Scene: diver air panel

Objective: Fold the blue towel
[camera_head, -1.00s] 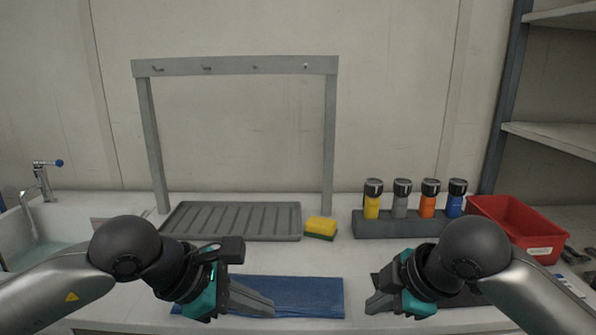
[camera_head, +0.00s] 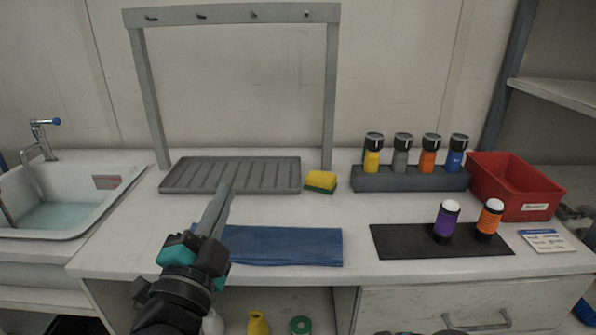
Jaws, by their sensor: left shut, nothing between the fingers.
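The blue towel (camera_head: 290,247) lies flat on the white counter near its front edge, as a wide, narrow strip with fairly straight edges. Its left end is partly hidden behind my left gripper. My left gripper (camera_head: 227,190) is shut and empty. Its fingers point away from me, over the counter between the towel and the grey drip tray. I cannot tell how high they are above the counter. My right gripper is out of view; only a dark sliver shows at the bottom edge.
A ribbed grey tray (camera_head: 180,178) lies under a hook frame (camera_head: 230,13). A yellow sponge (camera_head: 321,180), bottle rack (camera_head: 410,180) and red bin (camera_head: 515,190) stand behind. A black mat (camera_head: 400,242) holds purple (camera_head: 446,222) and orange (camera_head: 489,220) bottles. A sink (camera_head: 65,210) is left.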

